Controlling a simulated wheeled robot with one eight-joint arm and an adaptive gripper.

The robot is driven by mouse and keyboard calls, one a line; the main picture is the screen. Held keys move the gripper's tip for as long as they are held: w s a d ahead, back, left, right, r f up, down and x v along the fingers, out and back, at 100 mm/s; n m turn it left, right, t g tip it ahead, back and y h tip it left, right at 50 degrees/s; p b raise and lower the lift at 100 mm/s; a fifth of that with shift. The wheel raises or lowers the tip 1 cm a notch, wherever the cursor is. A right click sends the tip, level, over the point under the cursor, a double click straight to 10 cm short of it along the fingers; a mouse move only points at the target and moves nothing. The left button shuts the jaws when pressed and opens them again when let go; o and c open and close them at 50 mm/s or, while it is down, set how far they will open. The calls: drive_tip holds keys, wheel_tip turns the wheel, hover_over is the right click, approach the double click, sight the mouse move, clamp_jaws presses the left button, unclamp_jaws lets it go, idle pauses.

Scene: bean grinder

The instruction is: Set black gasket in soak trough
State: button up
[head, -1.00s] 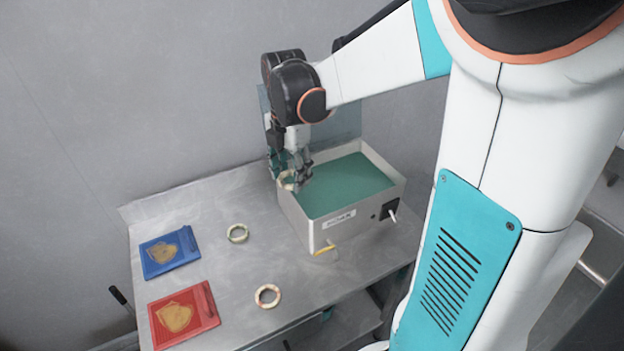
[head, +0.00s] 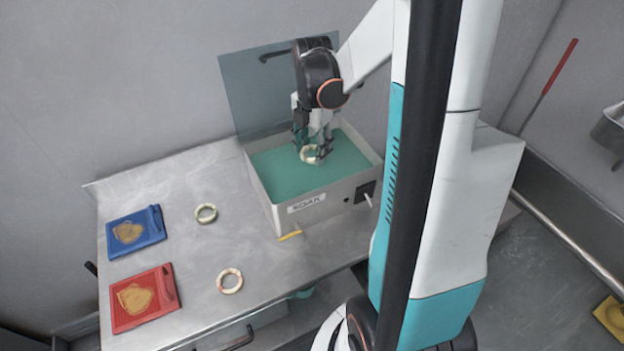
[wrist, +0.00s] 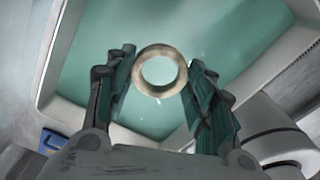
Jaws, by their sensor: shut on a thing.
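My gripper (head: 312,149) is shut on a pale cream-tan ring (head: 303,155), held over the inside of the soak trough (head: 338,196). In the wrist view the ring (wrist: 160,93) sits between the dark fingers, its open hole facing the camera. The trough is a pale box with a "SOAK" label and a green interior; its lid stands open behind. I cannot tell whether the ring touches the green surface. No ring in view looks clearly black.
Two more pale rings lie on the metal table, one farther back (head: 206,221) and one nearer the front (head: 229,292). A blue tray (head: 157,222) and a red tray (head: 123,322) lie at the left. A yellow-tipped lever (head: 290,236) sticks out at the trough's front.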

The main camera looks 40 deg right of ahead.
sight(312, 183)
wheel_tip(312, 183, down, 11)
drive_tip(key=b, duration=0.3)
drive_tip(key=shift+r, duration=0.1)
drive_tip(key=shift+f, duration=0.2)
drive_tip(key=o, duration=0.9)
drive_tip(key=shift+o, duration=0.2)
drive_tip(key=shift+r, duration=0.15)
wheel_tip(312, 183, up, 12)
drive_tip(key=p, duration=0.3)
drive_tip(key=shift+p, duration=0.4)
